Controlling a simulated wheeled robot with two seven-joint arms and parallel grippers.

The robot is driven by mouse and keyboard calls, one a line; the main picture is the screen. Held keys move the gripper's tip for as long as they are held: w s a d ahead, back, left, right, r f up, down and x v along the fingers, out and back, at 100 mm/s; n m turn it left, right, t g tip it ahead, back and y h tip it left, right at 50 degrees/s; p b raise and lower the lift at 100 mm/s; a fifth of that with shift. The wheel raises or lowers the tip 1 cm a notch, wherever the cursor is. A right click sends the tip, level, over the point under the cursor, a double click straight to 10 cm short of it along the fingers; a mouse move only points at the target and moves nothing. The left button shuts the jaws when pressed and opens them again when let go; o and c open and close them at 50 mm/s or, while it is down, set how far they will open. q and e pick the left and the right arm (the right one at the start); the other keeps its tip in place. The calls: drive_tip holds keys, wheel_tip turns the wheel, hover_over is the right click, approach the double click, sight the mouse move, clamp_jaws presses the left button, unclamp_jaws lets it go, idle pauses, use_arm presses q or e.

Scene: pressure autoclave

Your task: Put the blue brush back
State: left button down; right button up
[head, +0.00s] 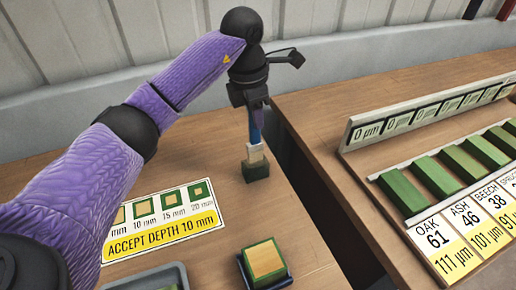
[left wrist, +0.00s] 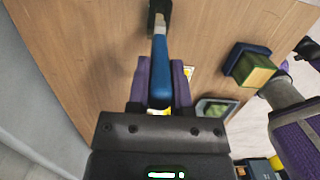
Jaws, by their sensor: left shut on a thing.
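My left gripper (head: 254,103) is shut on the blue brush (head: 256,126), which is upright with its handle in the jaws and its pale lower end down. The blue handle also shows between the purple fingers in the left wrist view (left wrist: 161,62). A small dark green block (head: 256,172) stands on the wooden bench right at the brush's lower end. The end meets or overlaps the block's top; I cannot tell whether it sits inside. The block shows at the top of the left wrist view (left wrist: 157,15).
An "ACCEPT DEPTH 10 mm" card (head: 165,222) lies left of the green block. A green-edged wooden sample (head: 266,262) sits in a dark blue tray nearer me. A grey tray (head: 150,280) is at the bottom. A gap separates the right bench (head: 330,110), which holds a rack of green blocks.

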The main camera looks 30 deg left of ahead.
sight(257, 143)
use_arm(q)
wheel_tip(257, 143, down, 5)
drive_tip(key=shift+r+b, duration=0.15)
drive_tip(key=shift+b, duration=0.35)
drive_tip(key=shift+f, duration=0.2)
drive_tip(key=c, duration=0.5)
unclamp_jaws()
drive_tip(key=shift+c, duration=0.2)
wheel_tip(257, 143, up, 12)
drive_tip(key=s+a+p, duration=0.1)
drive_tip(key=p, duration=0.2)
